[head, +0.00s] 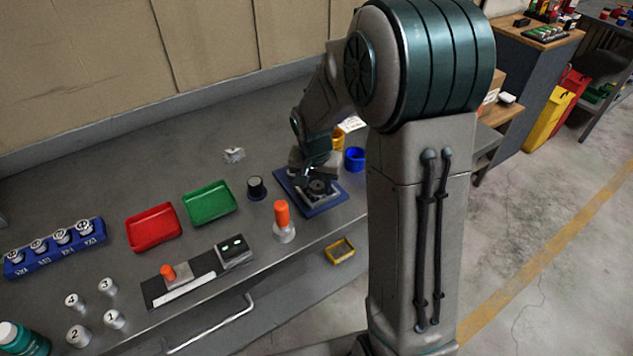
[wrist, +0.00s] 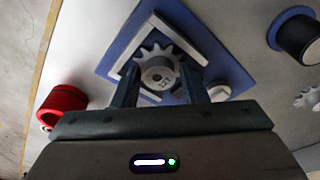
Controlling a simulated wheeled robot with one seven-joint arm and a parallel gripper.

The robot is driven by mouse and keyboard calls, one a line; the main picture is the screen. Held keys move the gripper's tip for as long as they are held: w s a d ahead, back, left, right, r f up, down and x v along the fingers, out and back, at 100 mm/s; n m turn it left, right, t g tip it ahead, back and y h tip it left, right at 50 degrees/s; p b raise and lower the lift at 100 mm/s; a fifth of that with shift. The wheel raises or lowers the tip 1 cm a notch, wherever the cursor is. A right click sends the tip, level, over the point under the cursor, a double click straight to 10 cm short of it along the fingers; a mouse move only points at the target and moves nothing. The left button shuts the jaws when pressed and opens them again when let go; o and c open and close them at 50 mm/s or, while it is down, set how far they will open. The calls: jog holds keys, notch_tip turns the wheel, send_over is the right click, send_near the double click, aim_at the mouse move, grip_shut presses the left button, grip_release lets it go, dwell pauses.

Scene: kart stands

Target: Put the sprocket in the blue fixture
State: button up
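The grey toothed sprocket (wrist: 157,68) is between my gripper's two fingers (wrist: 160,78) in the wrist view, with a finger against each side. My gripper looks shut on it. The blue fixture (wrist: 118,50) is a blue plate with pale raised bars in a corner shape, directly behind the sprocket. I cannot tell whether the sprocket touches the plate or hangs just above it. In the head view my gripper (head: 316,178) is over the blue fixture (head: 313,211) near the bench's front edge, and it partly hides the sprocket.
A dark cylinder with a blue base (head: 256,187) stands left of the fixture, and an orange-topped piece (head: 282,215) stands in front-left. A blue cup (head: 354,160) is at right. A green tray (head: 209,204) and red tray (head: 154,228) lie farther left. Another toothed part (wrist: 309,98) lies apart.

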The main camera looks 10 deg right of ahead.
aim_at(315, 197)
notch_tip(315, 197, up, 12)
jog(key=s, duration=0.2)
jog(key=s+n+t, duration=0.1)
jog(key=s+n, duration=0.4)
jog(key=s, duration=1.4)
jog(key=shift+r+y, duration=0.35)
jog(key=shift+y, duration=0.05)
jog(key=shift+w, duration=0.1)
jog(key=shift+c, duration=0.3)
